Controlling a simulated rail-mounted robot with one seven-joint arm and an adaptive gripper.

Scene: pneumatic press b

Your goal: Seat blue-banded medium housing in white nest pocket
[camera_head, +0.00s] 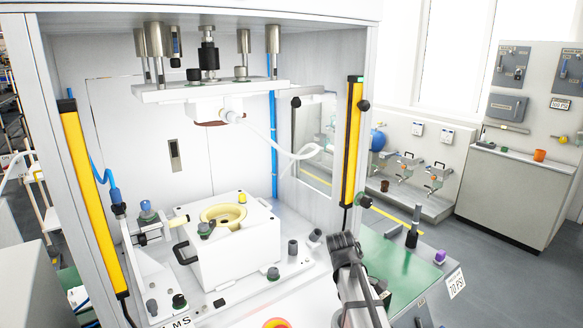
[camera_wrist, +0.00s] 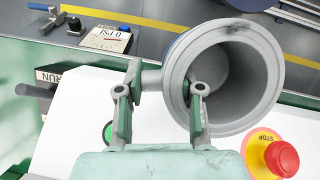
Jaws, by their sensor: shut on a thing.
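The medium housing (camera_wrist: 232,75) is a grey hollow cylinder with an open bore, seen in the wrist view. A strip of blue shows along its far upper-left side. My gripper (camera_wrist: 160,92) is shut on its short side stub, with one finger on either side, and the housing's open end is turned toward the camera. In the head view, the white nest block (camera_head: 230,262) stands inside the press, with a round cream-coloured pocket (camera_head: 222,213) in its top. The pocket looks empty. My arm shows at the bottom; I cannot make out the gripper or housing there.
The press plate (camera_head: 208,92) hangs above the nest. Yellow light curtains (camera_head: 352,142) stand at both sides of the opening. A red stop button (camera_wrist: 282,159) and a green button (camera_wrist: 108,133) lie below the held housing in the wrist view. A green table (camera_head: 405,268) is at right.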

